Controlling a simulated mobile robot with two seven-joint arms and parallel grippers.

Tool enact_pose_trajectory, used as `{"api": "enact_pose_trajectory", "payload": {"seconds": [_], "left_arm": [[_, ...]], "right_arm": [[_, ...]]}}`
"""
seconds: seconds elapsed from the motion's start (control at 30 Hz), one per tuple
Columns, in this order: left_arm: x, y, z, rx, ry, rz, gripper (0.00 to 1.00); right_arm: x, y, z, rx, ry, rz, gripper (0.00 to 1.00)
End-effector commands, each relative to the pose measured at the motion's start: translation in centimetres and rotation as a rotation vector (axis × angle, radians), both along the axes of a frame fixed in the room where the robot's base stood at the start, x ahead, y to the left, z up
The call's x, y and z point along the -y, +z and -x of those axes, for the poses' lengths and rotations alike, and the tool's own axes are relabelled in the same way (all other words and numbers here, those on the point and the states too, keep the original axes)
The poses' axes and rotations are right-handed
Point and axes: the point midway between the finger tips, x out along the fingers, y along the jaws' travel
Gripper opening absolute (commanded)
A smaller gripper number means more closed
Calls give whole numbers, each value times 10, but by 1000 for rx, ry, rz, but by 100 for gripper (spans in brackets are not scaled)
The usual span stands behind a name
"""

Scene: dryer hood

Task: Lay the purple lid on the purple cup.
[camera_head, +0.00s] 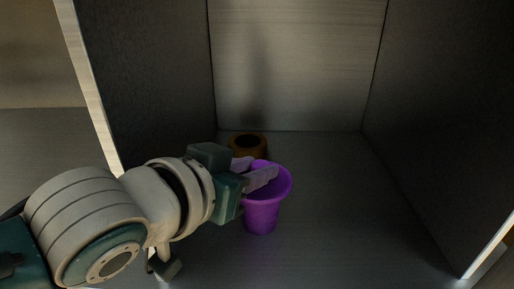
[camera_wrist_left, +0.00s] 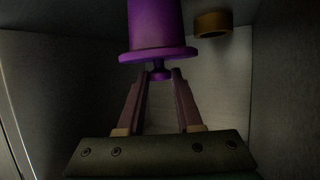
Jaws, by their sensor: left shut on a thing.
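The purple cup (camera_head: 262,217) stands upright on the floor of the hood. The purple lid (camera_wrist_left: 158,55) shows in the left wrist view as a wide disc with a small knob, lined up with the cup body (camera_wrist_left: 155,22). I see no clear gap between lid and cup, but cannot tell for sure that the lid rests flat. My left gripper (camera_head: 262,175) reaches over the cup from the left. Its fingers (camera_wrist_left: 161,76) are shut on the lid's knob. They hide part of the cup's top in the head view. My right gripper is out of view.
A brown-orange ring-shaped object (camera_head: 248,143) stands just behind the cup; it also shows in the left wrist view (camera_wrist_left: 212,24). Grey hood walls close the left, right and back. The floor (camera_head: 350,210) to the right of the cup is clear.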

Motion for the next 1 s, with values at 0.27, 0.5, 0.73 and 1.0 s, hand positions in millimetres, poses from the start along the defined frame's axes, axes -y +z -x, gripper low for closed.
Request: {"api": "enact_pose_trajectory", "payload": {"seconds": [0.27, 0.5, 0.73, 1.0], "left_arm": [[0, -1, 0, 0, 0, 0, 37], [0, 0, 0, 0, 0, 0, 64], [0, 0, 0, 0, 0, 0, 64], [-13, 20, 24, -5, 0, 0, 64]], "right_arm": [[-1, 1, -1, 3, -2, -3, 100], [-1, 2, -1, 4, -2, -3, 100], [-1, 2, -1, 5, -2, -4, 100], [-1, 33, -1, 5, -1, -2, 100]]}}
